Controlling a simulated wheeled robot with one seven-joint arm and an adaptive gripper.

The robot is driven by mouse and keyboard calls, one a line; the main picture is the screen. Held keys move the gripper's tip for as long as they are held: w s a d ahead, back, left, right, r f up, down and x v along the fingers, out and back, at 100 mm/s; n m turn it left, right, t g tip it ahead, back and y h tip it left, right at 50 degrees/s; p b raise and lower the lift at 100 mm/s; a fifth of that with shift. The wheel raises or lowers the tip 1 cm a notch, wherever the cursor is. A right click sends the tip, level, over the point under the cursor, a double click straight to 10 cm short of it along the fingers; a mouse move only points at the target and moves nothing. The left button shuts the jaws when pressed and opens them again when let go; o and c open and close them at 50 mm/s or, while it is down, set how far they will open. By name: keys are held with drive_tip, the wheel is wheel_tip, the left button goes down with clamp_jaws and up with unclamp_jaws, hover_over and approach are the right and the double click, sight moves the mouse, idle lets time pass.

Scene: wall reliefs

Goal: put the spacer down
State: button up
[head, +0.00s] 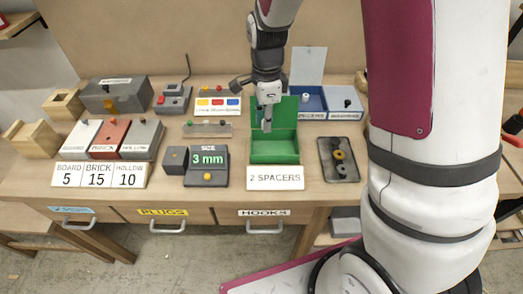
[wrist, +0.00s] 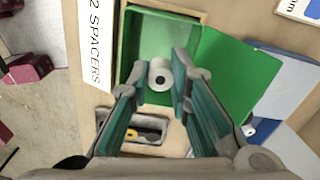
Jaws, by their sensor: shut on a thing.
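My gripper (head: 267,120) hangs over the open green box (head: 274,158), its fingers in front of the raised green lid (head: 286,112). In the wrist view my gripper (wrist: 157,78) is shut on a white round spacer (wrist: 160,72) with a dark centre hole. The spacer shows against the inside of the green box (wrist: 190,12). I cannot tell how high it is above the box floor. In the head view the spacer is too small to make out. A card (head: 275,178) reading "2 SPACERS" stands in front of the box.
A blue box (head: 309,103) labelled for spacers stands open behind right. A "3 mm" size display (head: 209,160) stands left.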

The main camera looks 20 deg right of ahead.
hover_over(264, 153)
wheel_tip(264, 153, down, 5)
drive_tip(key=shift+f, duration=0.15)
drive_tip(key=shift+w+f+p, duration=0.1)
drive_tip(key=shift+f+p, duration=0.25)
drive_tip(key=shift+f, duration=2.05)
drive_tip(key=shift+f, duration=0.15)
drive_tip(key=o, duration=0.7)
drive_tip(key=shift+c, duration=0.2)
drive_tip(key=shift+o, duration=0.5)
